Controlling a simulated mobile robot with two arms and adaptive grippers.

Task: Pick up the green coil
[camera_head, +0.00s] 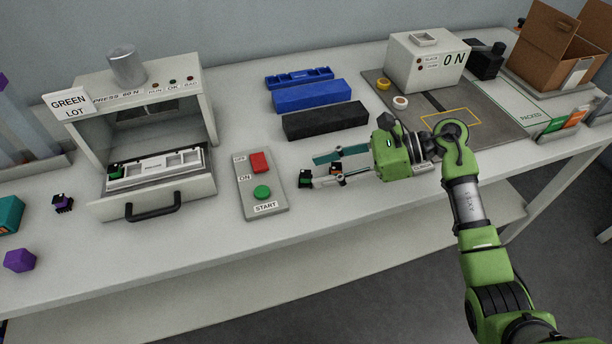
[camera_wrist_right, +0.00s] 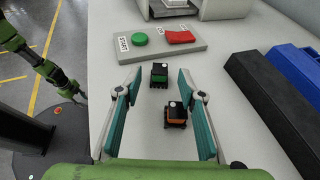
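The green coil, a small black block with a green front and a white dot on top, lies on the table right of the start panel (camera_head: 305,179). In the right wrist view the green coil (camera_wrist_right: 159,75) sits near the fingertips, between them and touching neither as far as I can see. My right gripper (camera_head: 317,171) is open and low over the table; its teal fingers spread in the right wrist view (camera_wrist_right: 160,82). A similar orange block (camera_wrist_right: 175,115) stands deeper between the fingers, and shows partly hidden in the head view (camera_head: 336,168).
The button panel (camera_head: 249,190) lies just beyond the fingertips. A black bar (camera_head: 325,120) and blue bar (camera_head: 312,96) lie behind the gripper. The press (camera_head: 200,100) stands left, its drawer holding a white tray with another green-and-black block (camera_head: 115,171).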

